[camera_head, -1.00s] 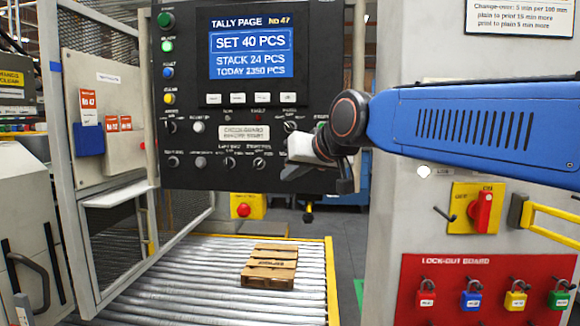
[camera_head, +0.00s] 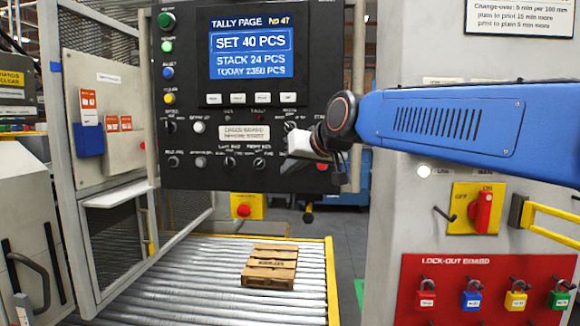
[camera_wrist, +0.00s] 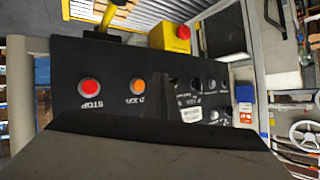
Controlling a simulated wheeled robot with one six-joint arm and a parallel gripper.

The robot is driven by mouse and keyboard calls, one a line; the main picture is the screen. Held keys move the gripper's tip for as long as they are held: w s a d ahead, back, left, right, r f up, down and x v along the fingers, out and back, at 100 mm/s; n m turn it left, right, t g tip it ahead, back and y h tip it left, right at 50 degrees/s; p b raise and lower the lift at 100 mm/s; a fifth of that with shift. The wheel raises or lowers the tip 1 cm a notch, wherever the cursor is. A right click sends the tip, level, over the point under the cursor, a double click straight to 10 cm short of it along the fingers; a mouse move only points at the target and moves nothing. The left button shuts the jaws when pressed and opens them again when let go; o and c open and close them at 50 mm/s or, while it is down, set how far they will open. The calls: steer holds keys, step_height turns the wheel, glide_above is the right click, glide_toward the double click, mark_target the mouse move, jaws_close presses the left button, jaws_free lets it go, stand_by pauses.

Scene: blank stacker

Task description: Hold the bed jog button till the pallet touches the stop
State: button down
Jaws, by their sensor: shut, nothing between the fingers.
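The pallet (camera_head: 270,268), a small brown wooden one, sits on the roller bed (camera_head: 200,290) in the head view. I cannot make out the stop it would touch. In the wrist view an orange button (camera_wrist: 137,86) with an upside-down label, hard to read, sits on the dark panel beside a red STOP button (camera_wrist: 90,88). My gripper (camera_head: 343,178) is in front of the panel's lower right corner, shut and empty. Its dark fingers (camera_wrist: 183,90) appear close to the orange button in the wrist view; I cannot tell if they touch anything. My arm hides the orange button in the head view.
The control panel (camera_head: 205,130) carries a lit screen, several buttons and knobs. A red emergency button (camera_head: 243,210) on a yellow box is behind the bed. A mesh guard (camera_head: 110,190) stands left; a cabinet with a red lock-out board (camera_head: 450,262) stands right.

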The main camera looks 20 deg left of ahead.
steer(key=shift+w+a, duration=0.2)
steer(key=shift+w, duration=0.7)
steer(key=shift+w+a, duration=0.2)
steer(key=shift+w, duration=0.65)
steer(key=shift+w, duration=0.1)
stand_by(0.7)
steer(key=shift+w+a, duration=0.1)
steer(key=shift+w, duration=0.2)
